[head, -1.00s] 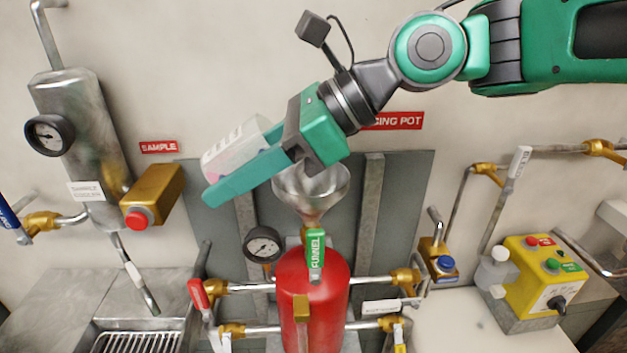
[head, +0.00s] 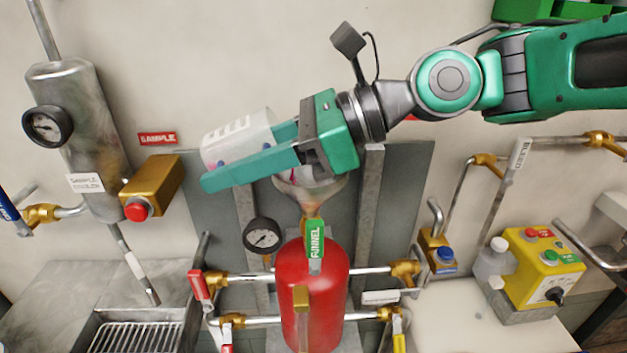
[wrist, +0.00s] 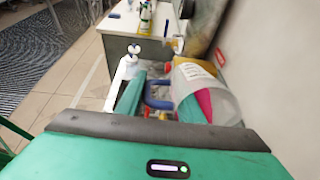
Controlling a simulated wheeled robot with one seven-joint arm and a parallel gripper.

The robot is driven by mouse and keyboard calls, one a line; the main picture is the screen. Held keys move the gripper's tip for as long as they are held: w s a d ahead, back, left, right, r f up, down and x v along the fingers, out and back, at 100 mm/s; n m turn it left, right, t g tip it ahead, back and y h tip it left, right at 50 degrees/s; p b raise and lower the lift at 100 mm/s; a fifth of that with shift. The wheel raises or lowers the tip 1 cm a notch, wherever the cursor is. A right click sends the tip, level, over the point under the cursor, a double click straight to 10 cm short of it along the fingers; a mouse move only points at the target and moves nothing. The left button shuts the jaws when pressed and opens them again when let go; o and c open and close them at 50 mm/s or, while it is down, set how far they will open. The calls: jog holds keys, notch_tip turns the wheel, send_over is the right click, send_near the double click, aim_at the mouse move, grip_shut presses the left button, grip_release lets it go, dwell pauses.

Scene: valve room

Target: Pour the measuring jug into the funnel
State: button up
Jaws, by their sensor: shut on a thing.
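My gripper (head: 250,165) is shut on the measuring jug (head: 232,138), a translucent pale jug with white markings. The jug lies well tilted, nearly on its side, up and left of the funnel. Pink liquid shows in it in the wrist view (wrist: 205,95). My gripper hides the upper part of the funnel.
A dial gauge (head: 262,237) and pipes with brass valves flank the pot. The sample cooler (head: 75,140) and a brass box with a red button (head: 152,190) are at left. A yellow control box (head: 542,272) stands at right.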

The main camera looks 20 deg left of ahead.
aim_at(251, 135)
jog(key=shift+f, duration=0.1)
jog(key=shift+w+d+y+p, duration=0.1)
jog(key=shift+d+y+p, duration=0.1)
jog(key=shift+y+p, duration=0.3)
jog(key=shift+w+d+r+g+y+p, duration=0.35)
jog(key=shift+d+r+g+y+p, duration=0.25)
jog(key=shift+p, duration=0.55)
jog(key=shift+w+d+r+g+y, duration=0.15)
jog(key=shift+r+y, duration=0.2)
jog(key=shift+r, duration=0.2)
jog(key=shift+s+d+r+g+y, duration=0.1)
jog(key=shift+r+g+y, duration=0.05)
jog(key=shift+r+y, duration=0.3)
jog(key=shift+w+d+r+g+y, duration=0.1)
jog(key=shift+d+r+g+y, duration=0.05)
jog(key=shift+r+g+y, duration=0.3)
dwell(0.5)
